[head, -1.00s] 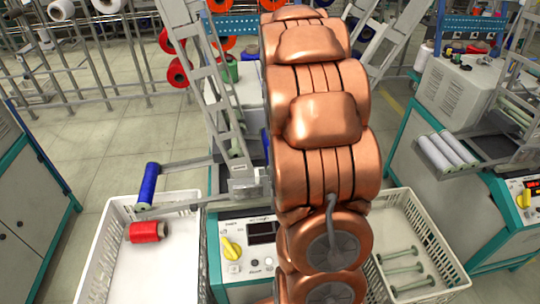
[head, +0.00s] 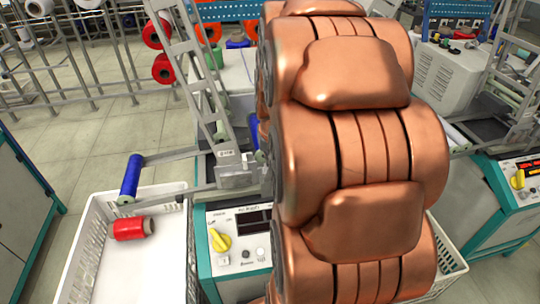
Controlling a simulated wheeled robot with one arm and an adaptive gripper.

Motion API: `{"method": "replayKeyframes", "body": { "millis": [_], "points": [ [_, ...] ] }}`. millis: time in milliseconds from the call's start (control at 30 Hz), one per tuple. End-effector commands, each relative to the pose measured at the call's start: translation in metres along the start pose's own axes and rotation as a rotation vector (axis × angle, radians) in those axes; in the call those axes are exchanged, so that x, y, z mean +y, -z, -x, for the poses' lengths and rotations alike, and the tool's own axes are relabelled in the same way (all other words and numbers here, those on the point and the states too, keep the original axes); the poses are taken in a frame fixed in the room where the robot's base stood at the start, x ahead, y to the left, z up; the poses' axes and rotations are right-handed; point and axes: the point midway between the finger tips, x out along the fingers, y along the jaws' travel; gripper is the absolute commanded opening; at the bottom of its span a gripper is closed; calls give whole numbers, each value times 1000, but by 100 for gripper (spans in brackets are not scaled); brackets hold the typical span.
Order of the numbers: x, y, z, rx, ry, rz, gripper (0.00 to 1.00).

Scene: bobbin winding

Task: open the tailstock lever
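The winding machine (head: 235,264) stands in the middle, with a yellow knob (head: 219,241) and a dark display on its front panel. A blue bobbin (head: 131,178) sits between two grey arms reaching out to the machine's left. I cannot make out the tailstock lever for certain; my copper arm hides the machine's right part. My gripper is out of view.
A white crate (head: 78,262) at lower left holds a red bobbin (head: 131,228). Another white crate (head: 450,258) at right is mostly behind my arm. A second machine (head: 500,213) stands further right. Open floor (head: 85,160) lies at left.

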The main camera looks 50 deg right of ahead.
Motion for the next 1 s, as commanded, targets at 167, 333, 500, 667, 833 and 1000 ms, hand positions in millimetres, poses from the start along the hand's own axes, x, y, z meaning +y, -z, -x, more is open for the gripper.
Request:
{"method": "replayKeyframes", "body": {
  "millis": [167, 333, 500, 667, 833, 1000],
  "points": [
    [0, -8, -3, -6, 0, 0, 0],
    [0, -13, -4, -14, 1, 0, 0],
    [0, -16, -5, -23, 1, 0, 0],
    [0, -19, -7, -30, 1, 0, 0],
    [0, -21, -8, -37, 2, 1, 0],
    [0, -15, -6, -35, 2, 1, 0]
  ]
}}
